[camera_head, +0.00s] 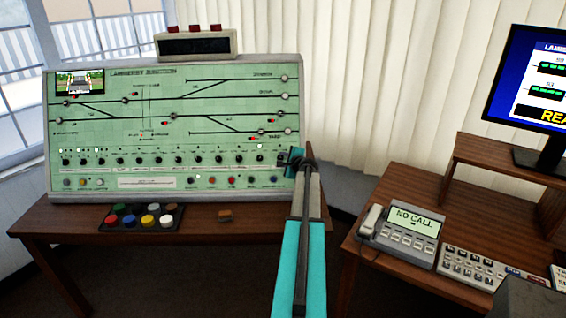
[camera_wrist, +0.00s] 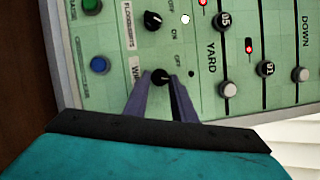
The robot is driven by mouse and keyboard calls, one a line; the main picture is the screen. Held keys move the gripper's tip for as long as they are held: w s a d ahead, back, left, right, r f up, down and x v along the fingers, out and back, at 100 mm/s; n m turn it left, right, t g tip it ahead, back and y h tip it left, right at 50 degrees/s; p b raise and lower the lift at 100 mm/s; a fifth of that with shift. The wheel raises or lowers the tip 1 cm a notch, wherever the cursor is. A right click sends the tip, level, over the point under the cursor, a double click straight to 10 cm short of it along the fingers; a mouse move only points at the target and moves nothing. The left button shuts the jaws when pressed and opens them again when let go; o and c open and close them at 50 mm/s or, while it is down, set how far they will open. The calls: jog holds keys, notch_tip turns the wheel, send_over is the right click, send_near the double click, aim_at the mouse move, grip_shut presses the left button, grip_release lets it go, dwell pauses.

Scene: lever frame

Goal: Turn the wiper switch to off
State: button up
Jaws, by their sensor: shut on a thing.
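The wiper switch (camera_wrist: 160,74) is a black round knob on the pale green panel, with a partly covered label starting "WI" beside it. An "OFF" label shows just up and right of it in the wrist view; its other label is hidden by my fingers. My gripper (camera_wrist: 162,80) is shut on this knob, one finger on each side. The knob's pointer direction is hard to make out. In the head view my gripper (camera_head: 291,161) is at the panel's lower right edge and hides the knob.
The floodlights knob (camera_wrist: 152,20) is close beside the wiper switch, and a blue button (camera_wrist: 99,65) is nearby. The control panel (camera_head: 120,190) stands on a wooden desk (camera_head: 200,218) with a tray of coloured buttons. A phone (camera_head: 400,235) is on the right desk.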

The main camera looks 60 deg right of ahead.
jog(key=n+b, duration=0.1)
jog(key=n, duration=0.1)
jog(key=n+g+y+b, duration=0.1)
jog(key=n, duration=0.2)
jog(key=shift+d+r+n+y, duration=0.1)
jog(key=shift+d+n+y, duration=0.05)
jog(key=shift+n+y, duration=0.15)
jog(key=shift+w+r+n+g+b, duration=0.15)
jog(key=shift+n+g+b, duration=0.25)
jog(key=shift+n, duration=0.55)
jog(key=shift+r+n+g+b, duration=0.1)
jog(key=shift+n+g+b, duration=0.15)
jog(key=shift+n+g, duration=0.5)
jog(key=shift+n, duration=0.3)
jog(key=o, duration=1.1)
jog(key=shift+t, duration=0.25)
jog(key=shift+c, duration=0.2)
jog(key=shift+r, duration=0.1)
jog(key=b+v, duration=0.2)
jog(key=v, duration=1.1)
jog(key=shift+s+r+b, duration=0.3)
jog(key=shift+r, duration=0.05)
